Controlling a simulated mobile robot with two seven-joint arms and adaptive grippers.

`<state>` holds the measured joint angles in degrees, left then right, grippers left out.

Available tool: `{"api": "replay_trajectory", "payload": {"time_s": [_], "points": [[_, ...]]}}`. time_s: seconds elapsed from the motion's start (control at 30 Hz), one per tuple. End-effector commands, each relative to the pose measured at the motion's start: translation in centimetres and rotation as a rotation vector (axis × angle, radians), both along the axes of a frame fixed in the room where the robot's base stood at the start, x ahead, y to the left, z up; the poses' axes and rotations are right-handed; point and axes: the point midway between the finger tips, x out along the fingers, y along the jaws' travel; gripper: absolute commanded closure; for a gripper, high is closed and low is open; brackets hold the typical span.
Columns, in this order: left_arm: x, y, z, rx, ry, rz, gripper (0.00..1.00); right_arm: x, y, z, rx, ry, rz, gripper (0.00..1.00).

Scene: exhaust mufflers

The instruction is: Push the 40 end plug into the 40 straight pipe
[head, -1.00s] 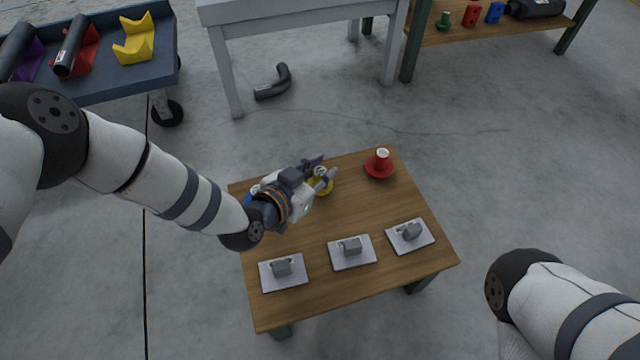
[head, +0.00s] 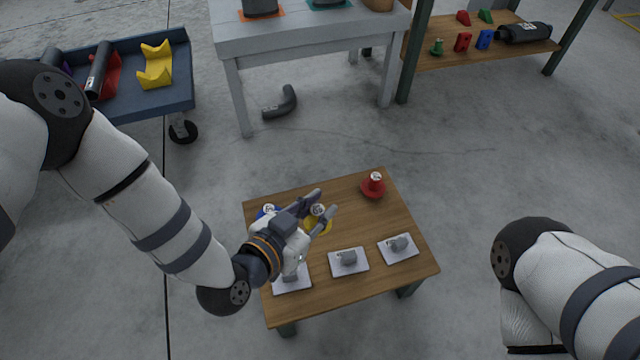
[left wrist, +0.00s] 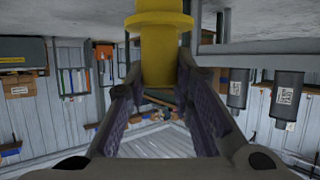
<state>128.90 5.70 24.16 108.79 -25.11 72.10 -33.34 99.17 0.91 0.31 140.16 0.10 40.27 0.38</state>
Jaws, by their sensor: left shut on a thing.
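My left gripper (head: 323,203) is over the back of the small wooden table. It is shut on a yellow flanged plug (head: 319,222), upright with a label on top too small to read. In the left wrist view the yellow plug (left wrist: 162,50) sits between the two fingers. A blue plug (head: 267,211) is partly hidden behind my gripper. A red plug (head: 373,185) stands at the table's back right. A black straight pipe (head: 98,70) lies in a red cradle on the cart; its size cannot be read. My right gripper is out of view.
The wooden table (head: 355,205) also bears white plates with grey parts (head: 348,260). The blue cart (head: 150,105) with a yellow cradle (head: 155,66) is at upper left. A white table (head: 310,45) and a shelf (head: 480,48) stand behind. A bent pipe (head: 281,104) lies on the floor.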

Motion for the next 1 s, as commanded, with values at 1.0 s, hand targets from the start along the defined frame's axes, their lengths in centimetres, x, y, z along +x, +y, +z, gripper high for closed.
{"api": "replay_trajectory", "payload": {"time_s": [1.0], "points": [[0.6,5.1,10.1,-0.005,-0.009,0.732,1.00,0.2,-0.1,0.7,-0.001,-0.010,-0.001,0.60]]}}
